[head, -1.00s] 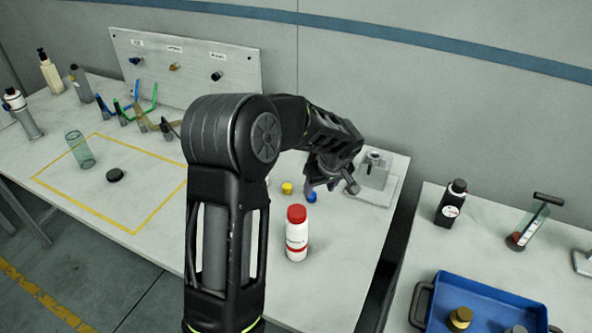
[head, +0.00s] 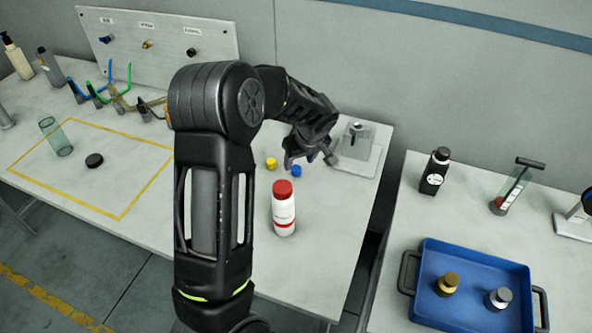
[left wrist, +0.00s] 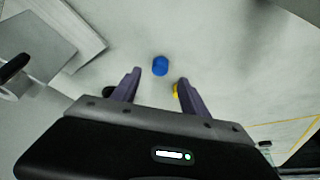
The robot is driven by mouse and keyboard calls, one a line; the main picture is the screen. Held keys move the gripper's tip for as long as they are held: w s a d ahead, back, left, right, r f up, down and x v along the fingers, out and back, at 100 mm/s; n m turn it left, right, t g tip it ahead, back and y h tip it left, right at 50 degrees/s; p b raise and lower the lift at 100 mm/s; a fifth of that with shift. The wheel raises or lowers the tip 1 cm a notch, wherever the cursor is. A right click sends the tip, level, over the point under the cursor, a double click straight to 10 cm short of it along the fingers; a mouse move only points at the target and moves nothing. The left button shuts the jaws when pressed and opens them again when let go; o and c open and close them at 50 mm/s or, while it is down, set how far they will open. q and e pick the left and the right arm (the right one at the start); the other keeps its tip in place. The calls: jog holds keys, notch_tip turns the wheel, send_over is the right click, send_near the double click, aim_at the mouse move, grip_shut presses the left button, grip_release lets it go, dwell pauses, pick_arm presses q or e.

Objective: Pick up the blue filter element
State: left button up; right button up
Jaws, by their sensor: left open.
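The blue filter element (head: 296,171) is a small short cylinder standing on the left table, beside a small yellow element (head: 271,163). In the left wrist view the blue filter element (left wrist: 160,66) lies just beyond the fingertips, between their lines and apart from both. My left gripper (head: 309,161) is open and empty, close above and beside it; its two fingers show in the left wrist view (left wrist: 159,76). My right gripper is not in view.
A white bottle with a red cap (head: 284,208) stands in front of the elements. A grey device on a plate (head: 356,150) is right of the gripper. A blue tray (head: 470,255) with two capped items is on the right table. A gap separates the tables.

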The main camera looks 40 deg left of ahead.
aim_at(296, 168)
pick_arm(q)
jog(key=shift+f, duration=0.25)
jog(key=p+x, duration=0.2)
jog(key=x, duration=0.2)
jog(key=shift+w+a+f, duration=0.1)
jog(key=shift+w+f, duration=0.05)
jog(key=shift+f, duration=0.2)
grip_shut()
dwell(0.5)
